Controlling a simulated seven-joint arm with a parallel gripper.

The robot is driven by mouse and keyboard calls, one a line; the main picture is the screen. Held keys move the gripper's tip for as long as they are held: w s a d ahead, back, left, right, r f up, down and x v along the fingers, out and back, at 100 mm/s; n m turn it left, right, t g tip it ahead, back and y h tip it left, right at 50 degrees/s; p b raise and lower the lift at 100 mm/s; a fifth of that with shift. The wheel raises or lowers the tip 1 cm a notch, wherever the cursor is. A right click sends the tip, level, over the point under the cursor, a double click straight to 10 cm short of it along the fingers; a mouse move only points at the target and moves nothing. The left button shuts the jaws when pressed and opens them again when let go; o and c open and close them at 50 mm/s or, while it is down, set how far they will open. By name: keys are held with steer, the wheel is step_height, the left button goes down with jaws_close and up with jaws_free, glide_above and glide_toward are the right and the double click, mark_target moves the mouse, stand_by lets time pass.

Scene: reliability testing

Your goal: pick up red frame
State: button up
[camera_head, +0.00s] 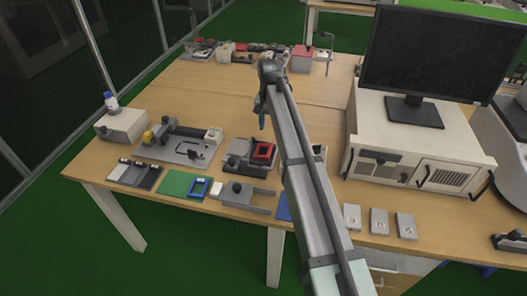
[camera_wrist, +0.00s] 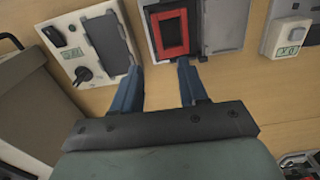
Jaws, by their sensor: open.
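The red frame (camera_head: 259,160) is a small red rectangle with a dark middle. It lies on a grey and black fixture (camera_head: 236,157) near the middle of the table, left of my arm. In the wrist view the red frame (camera_wrist: 175,50) is at the top centre, just beyond my fingertips. My gripper (camera_wrist: 158,72) is open, with two blue fingers apart and nothing between them. In the head view my gripper (camera_head: 262,112) hangs above the table, on the far side of the red frame. The fingers do not appear to touch the frame.
A blue frame (camera_head: 207,188) lies on a green plate at the front left. Grey fixtures (camera_head: 180,144) stand left of the red frame. A monitor (camera_head: 440,50) on a white box (camera_head: 412,145) is at right. Bare wood lies behind the fixtures.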

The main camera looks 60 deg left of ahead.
mark_target(270, 150)
step_height(270, 150, down, 11)
steer(key=shift+w+d+f, duration=0.1)
steer(key=shift+d, duration=0.05)
jaws_close()
stand_by(0.8)
